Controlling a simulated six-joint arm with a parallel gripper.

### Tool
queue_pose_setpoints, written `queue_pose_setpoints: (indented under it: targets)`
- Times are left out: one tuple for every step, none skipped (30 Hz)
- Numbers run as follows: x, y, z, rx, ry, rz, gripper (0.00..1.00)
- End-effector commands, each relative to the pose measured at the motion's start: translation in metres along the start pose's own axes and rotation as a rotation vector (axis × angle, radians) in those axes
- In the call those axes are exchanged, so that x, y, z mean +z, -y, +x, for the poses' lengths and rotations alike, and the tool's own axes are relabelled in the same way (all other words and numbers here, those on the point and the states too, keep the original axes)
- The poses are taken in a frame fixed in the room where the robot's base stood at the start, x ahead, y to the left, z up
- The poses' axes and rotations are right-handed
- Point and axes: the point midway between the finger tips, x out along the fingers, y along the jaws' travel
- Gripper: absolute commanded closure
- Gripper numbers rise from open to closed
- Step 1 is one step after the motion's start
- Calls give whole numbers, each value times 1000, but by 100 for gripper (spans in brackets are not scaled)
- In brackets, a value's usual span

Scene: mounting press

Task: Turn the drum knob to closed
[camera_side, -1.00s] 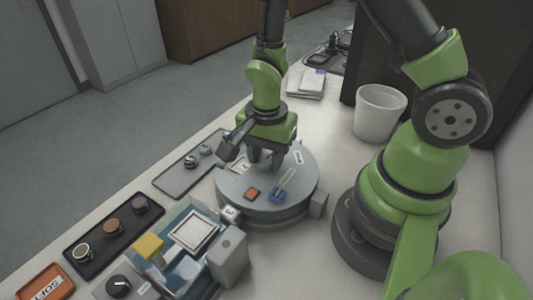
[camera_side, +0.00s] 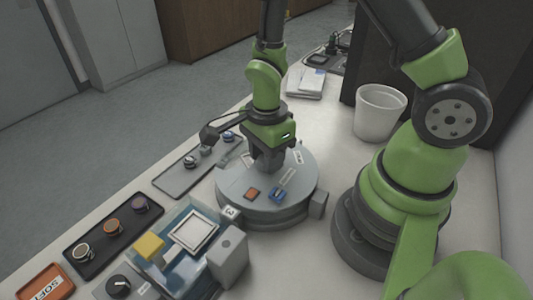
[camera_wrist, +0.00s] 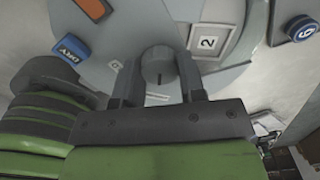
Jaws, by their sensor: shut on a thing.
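The drum (camera_side: 232,188) is a round, light grey unit on the bench in the side view. Its knob (camera_wrist: 160,65) is a short grey cylinder with a dark mark on its top edge, seen in the wrist view. My gripper (camera_wrist: 160,84) points down over the drum with one finger on each side of the knob, shut on it. In the side view my gripper (camera_side: 268,162) hides the knob.
An orange block (camera_side: 252,194) and a blue block (camera_side: 277,195) marked DRY sit on the drum. A grey box (camera_side: 228,258) and a blue-walled tray stand in front. A dark tray with several round pieces (camera_side: 111,228) lies left. A white bin (camera_side: 380,112) stands behind right.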

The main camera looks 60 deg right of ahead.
Motion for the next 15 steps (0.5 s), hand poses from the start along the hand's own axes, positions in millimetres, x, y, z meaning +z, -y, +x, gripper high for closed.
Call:
queue_pose_setpoints:
  targets:
    - [0, 0, -1, 1, 0, 22, 100]
    - [0, 0, -1, 1, 0, 37, 100]
    - [0, 0, -1, 1, 0, 57, 100]
    - [0, 0, -1, 1, 0, 72, 100]
    - [0, 0, -1, 1, 0, 87, 100]
    - [0, 0, -1, 0, 0, 107, 100]
    - [0, 0, -1, 0, 0, 122, 100]
    - [0, 0, -1, 0, 0, 137, 100]
    - [0, 0, -1, 0, 0, 157, 100]
    - [0, 0, -1, 0, 0, 171, 100]
    - [0, 0, -1, 0, 0, 187, 100]
    - [0, 0, -1, 0, 0, 207, 100]
    - [0, 0, -1, 0, 0, 222, 100]
    - [0, 0, -1, 0, 0, 236, 100]
    - [0, 0, -1, 0, 0, 257, 100]
